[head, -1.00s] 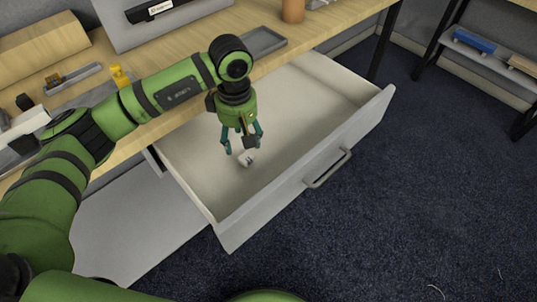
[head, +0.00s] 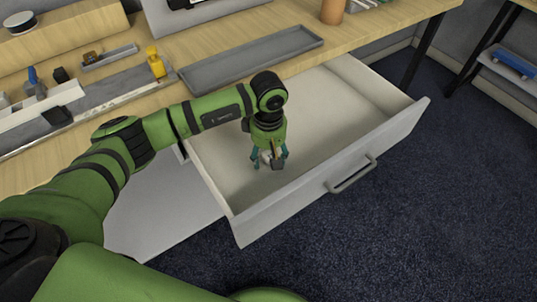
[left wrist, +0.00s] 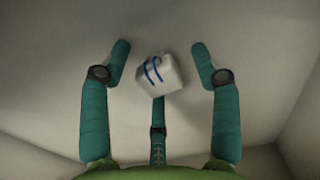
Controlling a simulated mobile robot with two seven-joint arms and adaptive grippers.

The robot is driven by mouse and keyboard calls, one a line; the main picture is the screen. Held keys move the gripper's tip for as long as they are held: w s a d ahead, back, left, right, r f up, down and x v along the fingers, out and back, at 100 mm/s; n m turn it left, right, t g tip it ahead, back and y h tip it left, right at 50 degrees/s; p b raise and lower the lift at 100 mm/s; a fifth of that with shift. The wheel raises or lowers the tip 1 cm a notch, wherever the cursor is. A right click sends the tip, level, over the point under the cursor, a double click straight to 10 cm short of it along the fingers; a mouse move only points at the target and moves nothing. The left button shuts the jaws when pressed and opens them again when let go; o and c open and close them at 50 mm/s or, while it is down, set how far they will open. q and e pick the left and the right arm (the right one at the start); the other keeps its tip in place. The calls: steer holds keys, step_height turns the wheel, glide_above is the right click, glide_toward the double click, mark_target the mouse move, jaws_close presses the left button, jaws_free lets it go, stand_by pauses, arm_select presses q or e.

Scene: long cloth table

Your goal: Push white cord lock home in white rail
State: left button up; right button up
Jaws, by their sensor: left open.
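A small white piece with blue stripes (left wrist: 161,74), probably the cord lock, lies on the floor of the open drawer. My left gripper (head: 268,162) is low inside the drawer, pointing down. In the left wrist view its open fingers (left wrist: 160,50) stand around the piece, two at the sides and one below it, with gaps at the sides. In the head view the fingers mostly hide the piece. A long pale rail-like strip (head: 88,111) lies on the table at the left; I cannot tell whether it is the white rail. My right gripper is out of view.
The drawer (head: 318,176) is pulled out, its walls and front panel surrounding the gripper. A grey tray (head: 250,60), a yellow item (head: 155,62) and a brown cylinder (head: 332,11) stand on the table. Dark carpet lies in front.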

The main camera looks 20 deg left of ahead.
arm_select(q)
steer(key=c, duration=1.2)
steer(key=shift+c, duration=0.2)
